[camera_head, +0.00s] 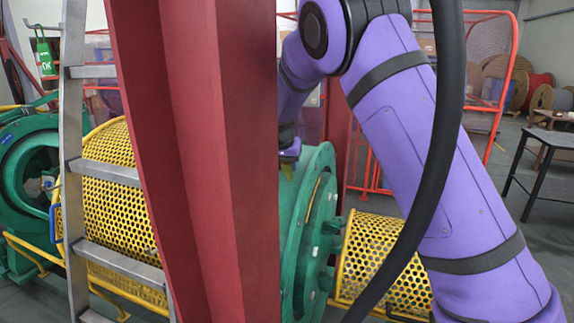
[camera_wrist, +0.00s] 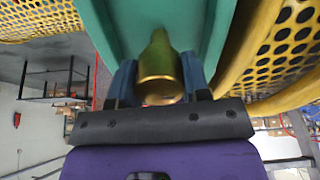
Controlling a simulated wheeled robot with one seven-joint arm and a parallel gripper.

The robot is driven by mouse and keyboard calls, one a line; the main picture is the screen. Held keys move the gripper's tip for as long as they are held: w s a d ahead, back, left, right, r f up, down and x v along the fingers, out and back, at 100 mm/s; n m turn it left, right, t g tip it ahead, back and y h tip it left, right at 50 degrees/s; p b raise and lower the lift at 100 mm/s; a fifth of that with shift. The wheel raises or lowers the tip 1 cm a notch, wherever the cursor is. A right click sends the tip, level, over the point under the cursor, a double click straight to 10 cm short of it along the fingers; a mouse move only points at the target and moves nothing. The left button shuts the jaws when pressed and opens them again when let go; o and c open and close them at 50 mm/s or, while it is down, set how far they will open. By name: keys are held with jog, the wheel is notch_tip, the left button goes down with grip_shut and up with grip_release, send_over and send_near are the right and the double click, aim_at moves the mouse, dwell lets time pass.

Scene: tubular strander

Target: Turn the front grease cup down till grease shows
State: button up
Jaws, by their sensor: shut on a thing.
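The front grease cup (camera_wrist: 160,72) is a brass-coloured, bottle-shaped piece against the green housing (camera_wrist: 208,22). In the wrist view it stands between the two dark fingers of my gripper (camera_wrist: 159,80), which is shut on it. In the head view my gripper (camera_head: 288,158) is at the top of the green housing (camera_head: 312,225), just right of the red column. A small yellowish bit of the cup (camera_head: 287,171) shows below it there. I cannot see any grease. The cup's lower end is partly hidden by the gripper's dark palm bar.
A wide red column (camera_head: 200,150) stands close in front, with a metal ladder (camera_head: 73,150) left of it. Yellow perforated guards (camera_head: 115,190) flank the green housing, the right one (camera_head: 375,250) lower. A red wire cage (camera_head: 490,85) and a dark table (camera_head: 545,150) stand behind.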

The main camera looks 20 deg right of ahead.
dwell(0.4)
jog(key=o, duration=0.9)
jog(key=shift+o, duration=0.2)
jog(key=v, duration=1)
jog(key=shift+s+r, duration=0.15)
jog(key=shift+r, duration=0.2)
